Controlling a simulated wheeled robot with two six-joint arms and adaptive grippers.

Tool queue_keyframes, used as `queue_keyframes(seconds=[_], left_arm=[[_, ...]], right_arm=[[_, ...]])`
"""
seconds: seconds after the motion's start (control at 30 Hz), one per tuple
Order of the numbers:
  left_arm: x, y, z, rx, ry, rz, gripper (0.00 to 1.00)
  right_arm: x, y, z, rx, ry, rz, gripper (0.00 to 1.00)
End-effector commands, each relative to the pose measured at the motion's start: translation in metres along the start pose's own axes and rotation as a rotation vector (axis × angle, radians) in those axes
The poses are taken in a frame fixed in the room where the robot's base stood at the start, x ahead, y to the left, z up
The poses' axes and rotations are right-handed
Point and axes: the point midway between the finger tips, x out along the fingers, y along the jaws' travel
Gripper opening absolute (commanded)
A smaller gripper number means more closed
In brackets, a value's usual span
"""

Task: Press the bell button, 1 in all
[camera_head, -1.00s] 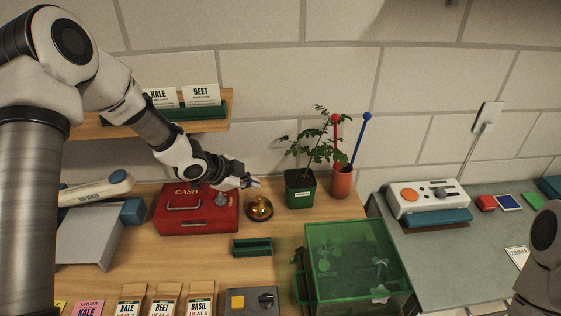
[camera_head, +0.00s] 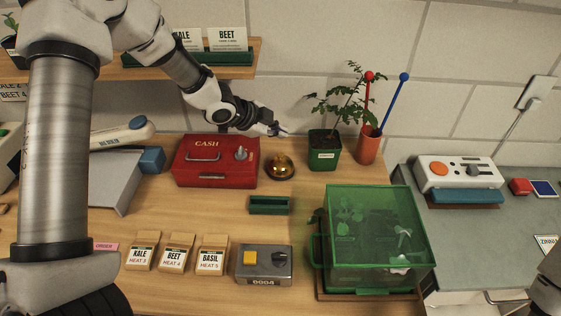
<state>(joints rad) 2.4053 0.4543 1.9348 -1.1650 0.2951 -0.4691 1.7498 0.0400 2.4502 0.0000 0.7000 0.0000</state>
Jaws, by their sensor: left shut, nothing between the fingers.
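The brass bell (camera_head: 280,168) sits on the wooden table, just right of the red cash box (camera_head: 215,163). Its button is on top and is small in this view. My left gripper (camera_head: 284,132) comes in from the left at the back of the table, above and slightly behind the bell. It is shut and empty, and appears apart from the bell, though the exact gap is hard to tell. Part of my right arm shows at the lower right edge; its gripper is out of view.
A potted seedling (camera_head: 325,150) and an orange cup (camera_head: 369,146) with red and blue sticks stand right of the bell. A green tray (camera_head: 270,205) lies in front. A green clear box (camera_head: 372,235), a grey device (camera_head: 264,265) and seed packets (camera_head: 177,254) are nearer.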

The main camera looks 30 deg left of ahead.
Motion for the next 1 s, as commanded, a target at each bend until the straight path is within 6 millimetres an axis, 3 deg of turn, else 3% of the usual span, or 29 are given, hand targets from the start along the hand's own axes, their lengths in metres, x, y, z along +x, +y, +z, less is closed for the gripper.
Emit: queue_keyframes(seconds=[0.03,0.1,0.3,1.0], left_arm=[[0.011,0.008,0.008,0.0,0.0,0.0,0.0],[0.018,0.013,0.013,-0.001,0.0,0.0,0.0],[0.031,0.023,0.023,0.0,0.0,0.0,0.0],[0.032,0.024,0.024,0.0,0.0,0.001,0.0]], right_arm=[[0.017,0.0,0.0,0.0,0.0,0.0,0.54],[0.027,0.0,0.0,0.0,0.0,0.0,0.54],[0.042,0.0,0.0,0.0,0.0,0.0,0.54],[0.043,0.0,0.0,0.0,0.001,0.0,0.54]])
